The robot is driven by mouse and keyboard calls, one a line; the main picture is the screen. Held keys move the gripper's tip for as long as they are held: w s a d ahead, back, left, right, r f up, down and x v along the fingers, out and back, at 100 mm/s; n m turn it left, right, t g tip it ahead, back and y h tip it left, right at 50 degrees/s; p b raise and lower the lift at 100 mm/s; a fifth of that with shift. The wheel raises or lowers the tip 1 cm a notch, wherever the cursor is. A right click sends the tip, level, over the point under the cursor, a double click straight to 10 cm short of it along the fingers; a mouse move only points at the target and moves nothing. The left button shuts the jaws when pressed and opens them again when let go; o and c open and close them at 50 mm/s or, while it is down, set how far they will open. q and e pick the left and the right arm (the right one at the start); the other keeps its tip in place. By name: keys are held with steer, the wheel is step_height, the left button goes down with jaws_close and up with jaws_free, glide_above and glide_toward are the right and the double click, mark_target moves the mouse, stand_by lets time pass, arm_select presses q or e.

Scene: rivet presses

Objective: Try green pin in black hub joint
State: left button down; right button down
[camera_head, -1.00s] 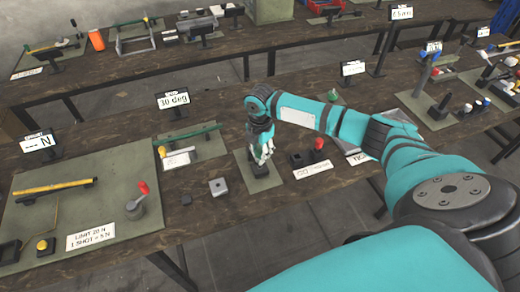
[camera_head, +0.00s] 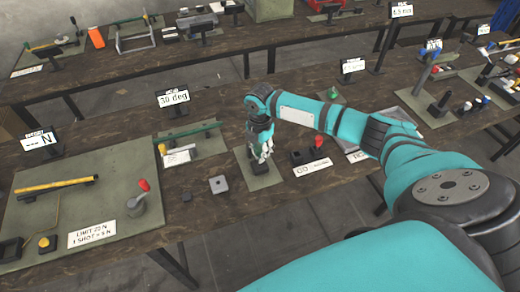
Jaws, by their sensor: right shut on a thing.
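My right gripper (camera_head: 264,157) points down over a small green mat near the middle of the table. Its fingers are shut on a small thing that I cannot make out. A black block (camera_head: 258,168), perhaps the black hub joint, stands on the mat directly under the fingertips. The fingers hide its top, so I cannot tell whether they touch it. I cannot make out the green pin at the gripper. A small green piece (camera_head: 333,93) shows behind my right arm. My left gripper is not in view.
Left of the gripper are a grey square block (camera_head: 218,184) and a small dark block (camera_head: 186,197). A black box and red-knobbed piece (camera_head: 318,141) stand close on the right. A "30 deg" display (camera_head: 173,99) stands behind. A large mat (camera_head: 92,206) fills the left.

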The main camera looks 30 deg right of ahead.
mark_target(260, 148)
steer(key=shift+p, duration=0.3)
stand_by(0.5)
steer(key=shift+f+b, duration=0.85)
steer(key=shift+f, duration=0.6)
stand_by(0.4)
steer(key=shift+r, duration=0.1)
stand_by(1.0)
steer(key=shift+r+p, duration=2.95)
steer(key=shift+p, duration=0.2)
